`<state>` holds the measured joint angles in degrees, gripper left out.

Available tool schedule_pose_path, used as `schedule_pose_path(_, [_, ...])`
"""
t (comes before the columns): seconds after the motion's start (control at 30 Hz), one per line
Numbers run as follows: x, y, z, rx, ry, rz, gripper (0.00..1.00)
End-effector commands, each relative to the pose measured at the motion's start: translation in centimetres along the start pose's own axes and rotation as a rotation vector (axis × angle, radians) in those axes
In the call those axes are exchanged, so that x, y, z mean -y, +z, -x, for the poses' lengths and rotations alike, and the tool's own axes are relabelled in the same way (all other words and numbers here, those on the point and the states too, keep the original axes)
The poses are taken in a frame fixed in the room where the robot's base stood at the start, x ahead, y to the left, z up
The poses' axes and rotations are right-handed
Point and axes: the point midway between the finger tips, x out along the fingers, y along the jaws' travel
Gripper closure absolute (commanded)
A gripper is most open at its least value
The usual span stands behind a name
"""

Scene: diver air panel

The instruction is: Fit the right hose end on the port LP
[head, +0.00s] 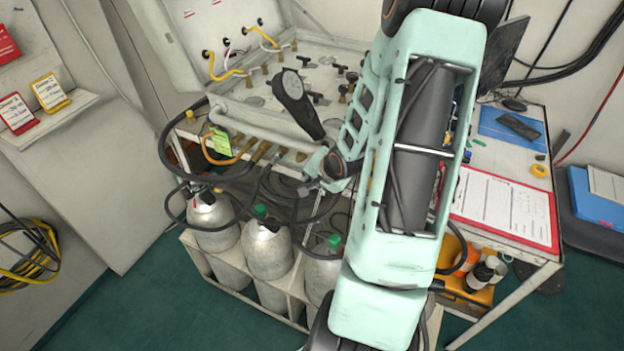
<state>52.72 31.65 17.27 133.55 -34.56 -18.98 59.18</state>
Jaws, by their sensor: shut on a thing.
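The air panel (262,122) is a pale sloped console with brass fittings (261,151) along its front edge. I cannot read which of them is the port LP. My gripper (312,187) is low in front of the panel's right front edge, partly hidden by my own arm. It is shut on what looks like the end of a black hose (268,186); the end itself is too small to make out. Other black hoses loop below the panel's front. A yellow-orange hose (238,157) with a green tag (221,143) hangs at the front left.
Grey cylinders (267,250) stand in a pale rack under the panel. On the right, a table holds a red clipboard (507,208), a blue folder (512,128) and a yellow tape roll (539,170). An orange bin (468,280) with bottles is below. My arm hides the middle.

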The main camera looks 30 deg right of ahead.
Motion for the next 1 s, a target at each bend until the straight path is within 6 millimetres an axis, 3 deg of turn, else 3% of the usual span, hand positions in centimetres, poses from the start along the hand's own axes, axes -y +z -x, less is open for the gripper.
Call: schedule_pose_path(1.0, [0.1,2.0,0.7,0.001,-0.001,0.001,1.0])
